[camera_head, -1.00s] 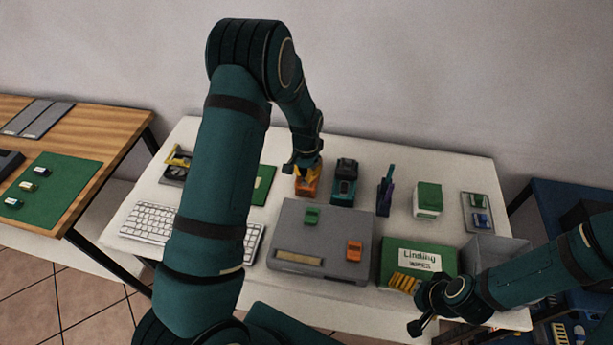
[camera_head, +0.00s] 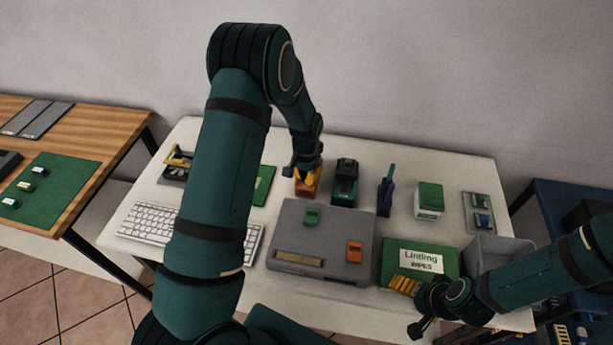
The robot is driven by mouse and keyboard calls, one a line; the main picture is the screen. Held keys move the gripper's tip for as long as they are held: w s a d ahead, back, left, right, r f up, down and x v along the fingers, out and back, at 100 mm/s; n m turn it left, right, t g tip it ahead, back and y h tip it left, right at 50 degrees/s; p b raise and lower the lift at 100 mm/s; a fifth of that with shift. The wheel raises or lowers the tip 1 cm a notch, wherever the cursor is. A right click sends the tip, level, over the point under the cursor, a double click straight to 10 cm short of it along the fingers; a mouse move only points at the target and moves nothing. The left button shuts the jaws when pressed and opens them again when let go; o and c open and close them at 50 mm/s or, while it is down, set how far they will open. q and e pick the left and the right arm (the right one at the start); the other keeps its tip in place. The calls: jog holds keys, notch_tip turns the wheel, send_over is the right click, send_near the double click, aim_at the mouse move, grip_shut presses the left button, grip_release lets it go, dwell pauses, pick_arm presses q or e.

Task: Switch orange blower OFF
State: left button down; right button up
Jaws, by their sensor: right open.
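The orange device that looks like the blower (camera_head: 308,188) stands at the back of the white table, left of a teal and black device (camera_head: 344,184). My left gripper (camera_head: 298,170) points down at its top, touching it or very close. The gripper partly hides the device, and I cannot tell whether the fingers are shut. No switch is clear to see.
A grey panel (camera_head: 320,235) with a green and an orange block lies in front of the blower. A keyboard (camera_head: 150,222) is at left, partly behind my left arm.

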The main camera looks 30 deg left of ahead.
pick_arm(q)
jog(key=shift+f, duration=0.35)
pick_arm(e)
jog(key=shift+f, duration=0.2)
pick_arm(q)
jog(key=shift+r, duration=0.15)
pick_arm(e)
jog(key=shift+r, duration=0.1)
pick_arm(q)
jog(key=shift+r+p, duration=1.95)
jog(key=shift+r, duration=1.45)
pick_arm(e)
jog(key=shift+r, duration=2.05)
jog(key=shift+r, duration=0.1)
